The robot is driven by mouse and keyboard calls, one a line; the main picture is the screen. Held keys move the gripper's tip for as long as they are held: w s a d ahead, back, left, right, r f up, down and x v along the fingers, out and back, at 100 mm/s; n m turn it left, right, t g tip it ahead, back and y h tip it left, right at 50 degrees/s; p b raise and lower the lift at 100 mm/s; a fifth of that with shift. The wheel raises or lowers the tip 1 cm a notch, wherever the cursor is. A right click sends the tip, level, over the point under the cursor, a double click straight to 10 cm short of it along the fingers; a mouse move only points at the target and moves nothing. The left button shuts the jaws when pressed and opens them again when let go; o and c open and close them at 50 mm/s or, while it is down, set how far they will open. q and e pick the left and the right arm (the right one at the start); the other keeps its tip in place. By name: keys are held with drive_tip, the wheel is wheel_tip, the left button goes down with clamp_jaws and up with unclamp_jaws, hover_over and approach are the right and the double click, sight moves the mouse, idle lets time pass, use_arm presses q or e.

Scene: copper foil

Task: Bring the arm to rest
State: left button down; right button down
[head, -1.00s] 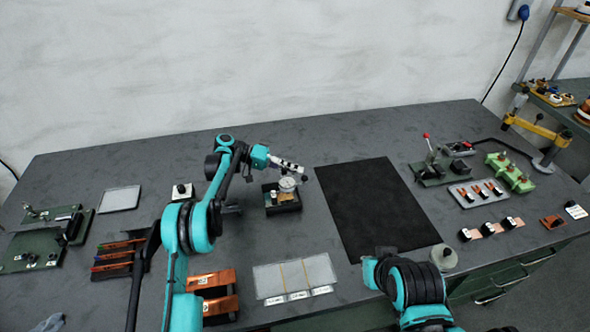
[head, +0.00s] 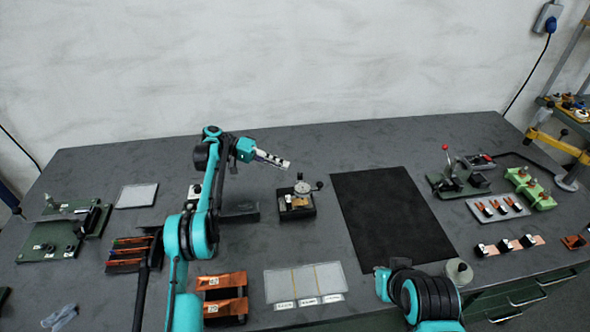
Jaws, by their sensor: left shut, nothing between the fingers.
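My left arm (head: 193,230) rises from the bottom and bends to the right at its top. My left gripper (head: 286,164) is shut and empty, held in the air behind and above the small dial gauge (head: 302,188) on its black base. It looks apart from the gauge. My right arm (head: 422,295) shows at the bottom right as folded teal and black links. The right gripper's fingers are not visible.
A black mat (head: 390,220) lies right of the gauge. A divided clear tray (head: 303,282) and copper strips on a black holder (head: 222,297) lie in front. Green fixtures stand at the left (head: 60,235) and right (head: 458,180). The back centre of the table is clear.

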use_arm(q)
drive_tip(key=shift+a+r, duration=0.2)
drive_tip(key=shift+a, duration=0.45)
drive_tip(key=shift+w, duration=0.1)
